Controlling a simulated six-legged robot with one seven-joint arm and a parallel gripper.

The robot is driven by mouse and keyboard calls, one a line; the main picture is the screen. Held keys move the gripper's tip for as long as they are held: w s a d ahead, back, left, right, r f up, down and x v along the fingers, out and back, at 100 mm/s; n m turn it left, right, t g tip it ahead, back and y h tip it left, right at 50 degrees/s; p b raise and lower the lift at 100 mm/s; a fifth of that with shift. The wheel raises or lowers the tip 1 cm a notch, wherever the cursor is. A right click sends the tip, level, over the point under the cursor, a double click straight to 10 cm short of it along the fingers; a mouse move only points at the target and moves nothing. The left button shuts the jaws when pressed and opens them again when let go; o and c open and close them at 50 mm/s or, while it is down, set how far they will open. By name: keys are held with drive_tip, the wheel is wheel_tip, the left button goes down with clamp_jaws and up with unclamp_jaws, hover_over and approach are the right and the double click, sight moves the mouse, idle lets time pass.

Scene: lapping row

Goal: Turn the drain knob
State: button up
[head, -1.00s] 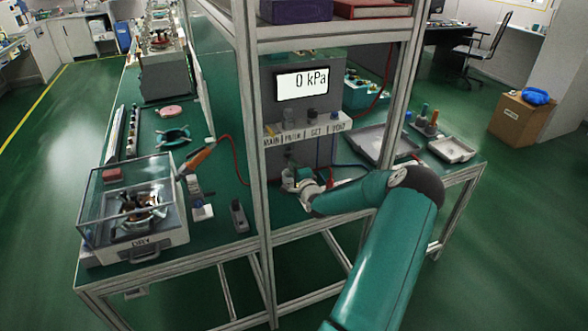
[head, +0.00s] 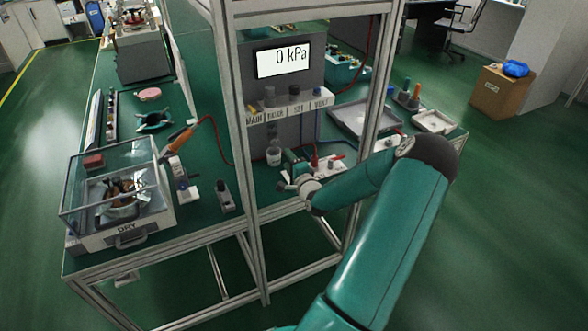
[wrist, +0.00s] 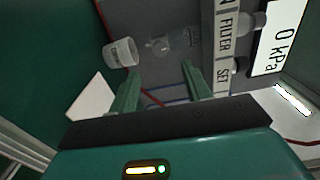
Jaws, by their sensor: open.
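A clear filter bowl (wrist: 180,40) hangs below the strip marked FILTER in the wrist view. The small fitting at its lower end (wrist: 152,44), seemingly the drain knob, is too blurred to make out well. In the head view my gripper (head: 287,181) is low in front of the panel, right of and nearer than the cup.
The gauge display (head: 284,60) reads 0 kPa above the label strip (head: 290,108). Frame posts (head: 238,150) stand left and right of the work space. Red and blue hoses run near the panel. A DRY box (head: 118,205) sits at left, grey trays (head: 366,121) at right.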

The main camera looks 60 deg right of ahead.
drive_tip(key=v, duration=0.4)
drive_tip(key=shift+s, duration=0.15)
drive_tip(key=shift+a, duration=0.1)
idle(0.4)
